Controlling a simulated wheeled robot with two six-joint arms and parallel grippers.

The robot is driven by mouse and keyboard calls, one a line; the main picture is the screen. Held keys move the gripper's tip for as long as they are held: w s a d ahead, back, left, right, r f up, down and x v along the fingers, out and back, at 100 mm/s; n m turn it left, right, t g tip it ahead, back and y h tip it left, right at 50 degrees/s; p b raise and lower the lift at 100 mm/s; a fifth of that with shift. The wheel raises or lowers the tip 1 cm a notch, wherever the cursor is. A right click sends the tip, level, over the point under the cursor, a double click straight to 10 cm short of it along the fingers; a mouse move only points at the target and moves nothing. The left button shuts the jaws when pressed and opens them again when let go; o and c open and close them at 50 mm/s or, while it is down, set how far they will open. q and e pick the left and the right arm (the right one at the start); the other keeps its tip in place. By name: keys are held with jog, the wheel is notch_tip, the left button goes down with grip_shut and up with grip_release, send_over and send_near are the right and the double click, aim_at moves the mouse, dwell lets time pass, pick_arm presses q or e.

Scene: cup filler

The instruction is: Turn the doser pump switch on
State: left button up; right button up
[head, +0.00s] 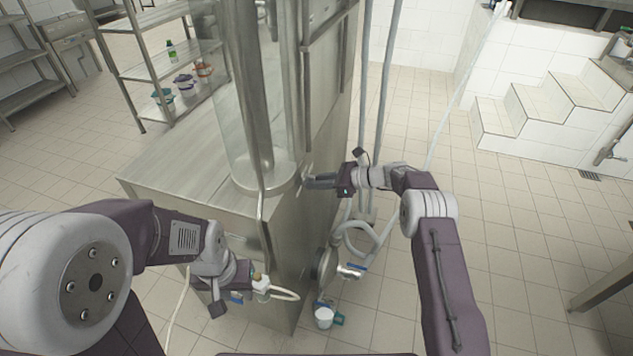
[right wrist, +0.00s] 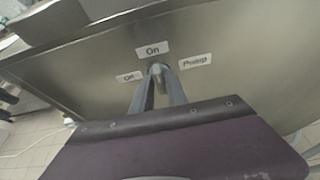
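The doser pump switch is a small metal knob (right wrist: 157,70) on the steel panel in the right wrist view. An "On" label (right wrist: 153,49) sits just above it, an "Off" label (right wrist: 129,77) to its left and a third label (right wrist: 195,61) to its right. My right gripper (right wrist: 158,84) has one finger on each side of the knob, tips close against it. In the head view my right gripper (head: 313,182) reaches the machine's right side; the knob is hidden there.
The steel machine (head: 180,160) with a clear cylinder stands in the middle. Grey hoses (head: 375,235) hang at its right. A shelf rack (head: 165,55) stands behind left. Tiled floor at the right is open.

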jog(key=shift+o, duration=0.5)
jog(key=v, duration=0.9)
jog(key=shift+r, duration=0.15)
